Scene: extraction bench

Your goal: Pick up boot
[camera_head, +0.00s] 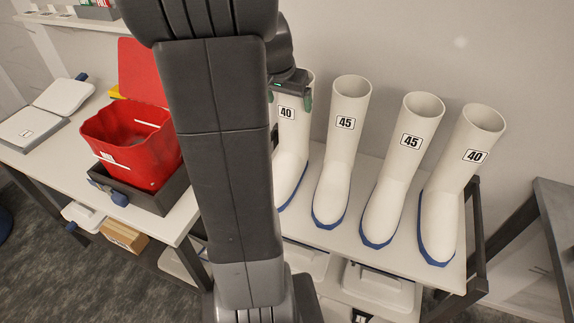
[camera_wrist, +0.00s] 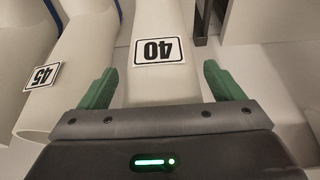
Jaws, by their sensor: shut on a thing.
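A white boot with a blue sole and a "40" label (camera_head: 290,150) stands at the left end of the boot row, partly hidden behind my arm. It also shows in the wrist view (camera_wrist: 153,88), with its label upside down. My gripper (camera_head: 289,100) is at the top of this boot's shaft. In the wrist view, the green fingers of my gripper (camera_wrist: 160,80) lie on either side of the shaft, and the gripper is shut on it. The boot looks upright, and its sole appears at the bench top.
To the right stand a "45" boot (camera_head: 340,155), another "45" boot (camera_head: 400,175) and a "40" boot (camera_head: 455,185) on the white bench (camera_head: 350,263). A red container (camera_head: 130,150) is at the left. A dark-framed table stands at far right.

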